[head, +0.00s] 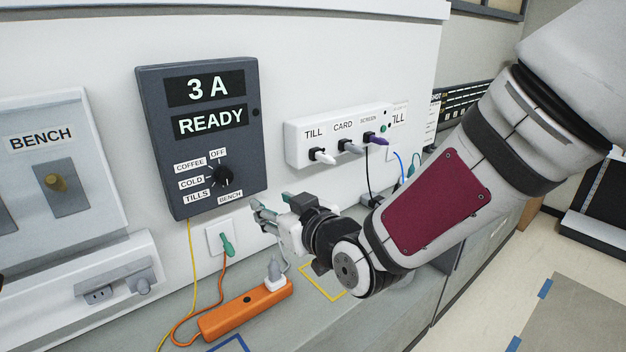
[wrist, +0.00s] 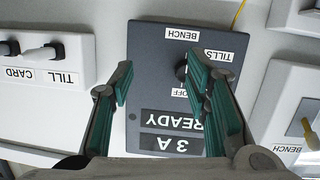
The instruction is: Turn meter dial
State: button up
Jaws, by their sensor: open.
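The meter dial (head: 223,175) is a black round knob on a dark grey meter panel (head: 160,140) on the wall. Labels OFF, COFFEE, COLD, TILLS and BENCH surround it; I cannot tell surely which one it points to. The panel's displays read "3 A" and "READY". My gripper (head: 259,212) is open and empty, to the lower right of the dial in the head view. In the wrist view the picture is upside down; the dial (wrist: 181,72) shows beside the right finger, partly hidden by it, and my gripper (wrist: 160,80) spans the panel.
A white socket strip (head: 335,135) with several plugs is right of the panel. Below are a wall socket (head: 213,240) with a green plug and an orange power strip (head: 245,308) on the counter. A BENCH switch box (head: 90,150) is at left. Cords hang below the panel.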

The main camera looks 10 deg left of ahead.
aim_at(226, 178)
jog(key=w+a+y, duration=0.1)
jog(key=a, duration=0.2)
jog(key=w+a+r+y+b, duration=0.1)
jog(key=w+a, duration=0.1)
jog(key=a, duration=0.2)
jog(key=w+a+r+y+b, duration=0.1)
jog(key=a, duration=0.3)
jog(key=shift+w+a+t, duration=0.25)
jog(key=shift+w+t, duration=0.15)
jog(key=shift+s+d+m, duration=0.1)
jog(key=shift+s+m, duration=0.05)
jog(key=shift+m, duration=0.15)
jog(key=c, duration=0.7)
